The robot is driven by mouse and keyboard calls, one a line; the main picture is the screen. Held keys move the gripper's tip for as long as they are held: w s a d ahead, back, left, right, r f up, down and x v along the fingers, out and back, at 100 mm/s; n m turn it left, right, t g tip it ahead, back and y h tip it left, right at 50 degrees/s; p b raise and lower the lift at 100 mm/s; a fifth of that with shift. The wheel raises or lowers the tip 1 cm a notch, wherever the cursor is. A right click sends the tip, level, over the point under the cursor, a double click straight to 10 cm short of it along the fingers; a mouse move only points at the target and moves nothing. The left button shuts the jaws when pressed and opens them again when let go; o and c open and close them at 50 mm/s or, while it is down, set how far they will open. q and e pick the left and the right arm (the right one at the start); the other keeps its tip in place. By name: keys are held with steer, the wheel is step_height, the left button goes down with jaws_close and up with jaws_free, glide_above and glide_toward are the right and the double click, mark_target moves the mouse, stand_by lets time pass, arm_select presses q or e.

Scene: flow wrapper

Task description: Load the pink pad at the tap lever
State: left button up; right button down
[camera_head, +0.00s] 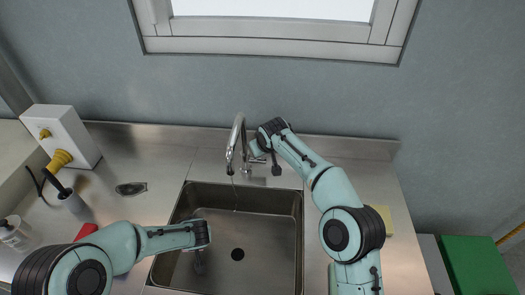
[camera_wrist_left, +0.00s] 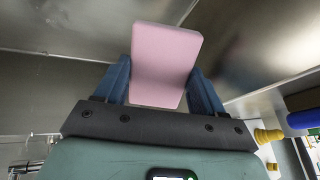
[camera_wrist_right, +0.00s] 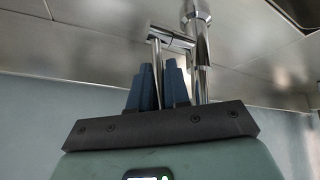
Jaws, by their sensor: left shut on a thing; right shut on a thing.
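The pink pad (camera_wrist_left: 166,62) is between the blue fingers of my left gripper (camera_wrist_left: 160,72), which is shut on it. In the head view the left gripper (camera_head: 198,262) is low over the left part of the sink (camera_head: 270,250), and the pad cannot be seen there. The chrome tap (camera_head: 238,135) stands behind the sink. My right gripper (camera_wrist_right: 158,66) is at the tap, with its fingers closed around the thin tap lever (camera_wrist_right: 156,48), beside the tap body (camera_wrist_right: 199,50). In the head view my right arm partly hides the lever.
A white box with a yellow nozzle (camera_head: 62,128) stands at back left. A yellow block (camera_head: 383,218) is at right. The counter strip right of the sink is partly clear.

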steer(key=c, duration=1.2)
jaws_free()
steer(key=shift+o, duration=0.2)
arm_select(q)
steer(key=shift+s+f+b, duration=0.35)
steer(key=shift+f+b, duration=0.25)
steer(key=shift+f, duration=0.3)
arm_select(e)
steer(key=v, duration=1.2)
